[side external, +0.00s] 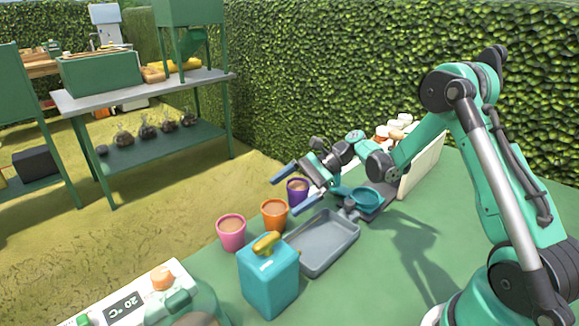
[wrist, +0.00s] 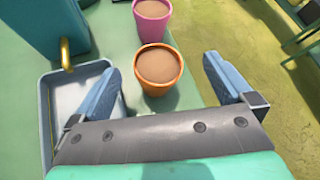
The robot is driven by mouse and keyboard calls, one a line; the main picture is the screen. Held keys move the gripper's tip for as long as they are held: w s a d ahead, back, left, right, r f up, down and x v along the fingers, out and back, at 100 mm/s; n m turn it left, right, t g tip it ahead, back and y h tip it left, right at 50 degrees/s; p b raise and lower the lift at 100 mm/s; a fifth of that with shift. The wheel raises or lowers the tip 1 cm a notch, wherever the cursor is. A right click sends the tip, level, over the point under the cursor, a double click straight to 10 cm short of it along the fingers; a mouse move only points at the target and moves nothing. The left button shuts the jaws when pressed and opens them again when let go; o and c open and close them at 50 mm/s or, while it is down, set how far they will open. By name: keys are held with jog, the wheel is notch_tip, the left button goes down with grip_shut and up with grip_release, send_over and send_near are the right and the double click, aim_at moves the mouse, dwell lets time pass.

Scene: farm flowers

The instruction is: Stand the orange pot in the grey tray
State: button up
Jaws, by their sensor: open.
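The orange pot (side external: 274,214) stands upright on the green table, filled with brown soil, between a pink pot and a purple pot. In the wrist view the orange pot (wrist: 158,85) is just ahead of the gap between my fingers. The grey tray (side external: 322,243) lies flat and empty to the right of the pots; part of it shows at left in the wrist view (wrist: 62,105). My gripper (side external: 283,196) is open and empty, above the table near the purple and orange pots. In the wrist view its two blue fingers (wrist: 162,66) are spread wide, with nothing between them.
The pink pot (side external: 231,234) and purple pot (side external: 297,189) stand close on either side of the orange pot. A teal can (side external: 268,283) with a yellow handle stands by the tray's near-left edge. A teal round dish (side external: 367,198) is behind the tray. The table edge runs beside the pots.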

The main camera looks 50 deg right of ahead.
jog(key=s+a+r+n+t+h, duration=0.1)
jog(key=s+r+n+h, duration=0.3)
jog(key=n, duration=0.5)
jog(key=s+a+r+n+t+h, duration=0.1)
jog(key=s+a+r+n+h, duration=0.2)
jog(key=s+n+h, duration=0.4)
jog(key=n, duration=0.3)
jog(key=shift+s+a+r, duration=0.25)
jog(key=shift+s+r, duration=0.1)
jog(key=shift+r, duration=0.05)
